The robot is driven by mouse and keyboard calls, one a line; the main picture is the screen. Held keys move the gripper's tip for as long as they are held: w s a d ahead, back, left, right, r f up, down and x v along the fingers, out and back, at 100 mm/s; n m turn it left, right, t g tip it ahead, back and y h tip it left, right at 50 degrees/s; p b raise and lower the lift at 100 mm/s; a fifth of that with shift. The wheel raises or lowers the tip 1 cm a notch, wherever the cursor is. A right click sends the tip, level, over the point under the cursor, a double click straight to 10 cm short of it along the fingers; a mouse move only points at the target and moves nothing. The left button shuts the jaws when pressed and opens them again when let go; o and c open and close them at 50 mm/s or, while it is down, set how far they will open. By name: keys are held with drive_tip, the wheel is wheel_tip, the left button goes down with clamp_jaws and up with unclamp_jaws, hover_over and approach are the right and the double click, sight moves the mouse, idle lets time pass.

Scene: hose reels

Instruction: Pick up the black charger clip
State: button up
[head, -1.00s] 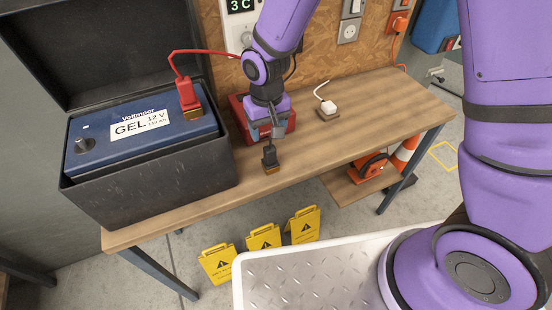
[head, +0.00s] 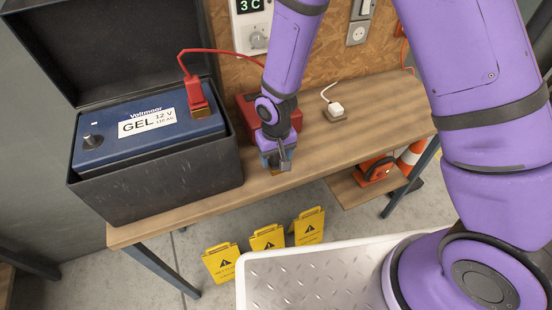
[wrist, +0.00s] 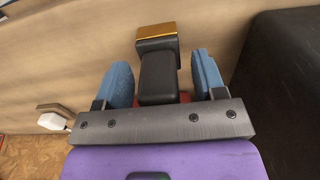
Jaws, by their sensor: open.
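The black charger clip (wrist: 157,76), with a gold-coloured jaw end, shows in the wrist view between the two blue finger pads of my gripper (wrist: 162,68). A gap shows on each side of the clip, so the fingers are open around it and not pressed on it. In the head view my gripper (head: 279,160) is low over the wooden bench (head: 368,108), near its front edge. There it hides nearly all of the clip.
The battery (head: 150,130) in its black open case (head: 165,180) stands left of my gripper, with a red clip (head: 195,90) on it. A red box (head: 251,105) sits behind my gripper. A white plug (head: 335,109) lies to the right. Bench space farther right is clear.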

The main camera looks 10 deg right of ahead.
drive_tip(key=c, duration=1)
drive_tip(key=shift+c, duration=0.2)
drive_tip(key=shift+r, duration=0.1)
